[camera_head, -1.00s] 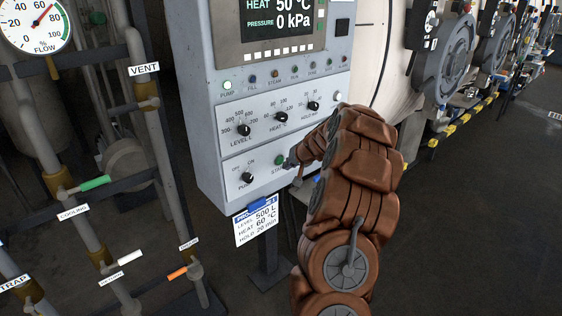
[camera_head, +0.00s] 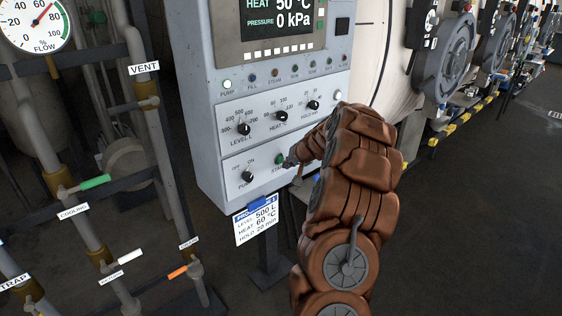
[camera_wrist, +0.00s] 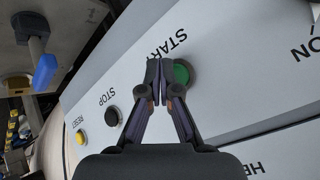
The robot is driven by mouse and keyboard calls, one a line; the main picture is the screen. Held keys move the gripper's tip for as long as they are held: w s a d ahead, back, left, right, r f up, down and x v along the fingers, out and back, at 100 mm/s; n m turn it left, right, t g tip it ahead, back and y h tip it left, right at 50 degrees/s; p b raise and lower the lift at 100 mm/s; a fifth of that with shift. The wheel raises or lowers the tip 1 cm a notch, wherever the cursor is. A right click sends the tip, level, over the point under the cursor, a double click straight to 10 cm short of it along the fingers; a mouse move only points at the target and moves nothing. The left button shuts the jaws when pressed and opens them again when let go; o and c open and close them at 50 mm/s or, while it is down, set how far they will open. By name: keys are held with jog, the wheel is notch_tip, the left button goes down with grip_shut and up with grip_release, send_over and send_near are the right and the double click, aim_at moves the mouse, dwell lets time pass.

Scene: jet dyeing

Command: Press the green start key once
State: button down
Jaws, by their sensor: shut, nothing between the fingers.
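The green start key (camera_head: 280,159) is on the lower strip of the grey control panel (camera_head: 222,150), right of the pump knob. In the wrist view the round green key (camera_wrist: 181,73) shows beside the word START. My gripper (camera_wrist: 157,76) is shut and empty, with its fingertips just left of the key and over its left edge. I cannot tell whether they touch the key or the panel. In the head view my gripper (camera_head: 289,162) is small and dark, right beside the key, and my arm hides the panel to its right.
The black stop button (camera_wrist: 112,116) and yellow reset button (camera_wrist: 81,137) sit in line with the start key. The pump knob (camera_head: 247,177) is to its left, with dial knobs above. A job card (camera_head: 256,220) hangs below. Pipes with valve handles stand at left.

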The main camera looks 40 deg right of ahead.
jog(key=shift+w, duration=0.2)
dwell(0.4)
jog(key=shift+w, duration=0.2)
jog(key=shift+w, duration=0.45)
dwell(0.8)
jog(key=shift+s, duration=0.1)
dwell(0.4)
jog(key=shift+s+b, duration=0.65)
jog(key=shift+s, duration=0.1)
jog(key=shift+s, duration=0.1)
jog(key=shift+s+b, duration=1.15)
jog(key=shift+s, duration=1.25)
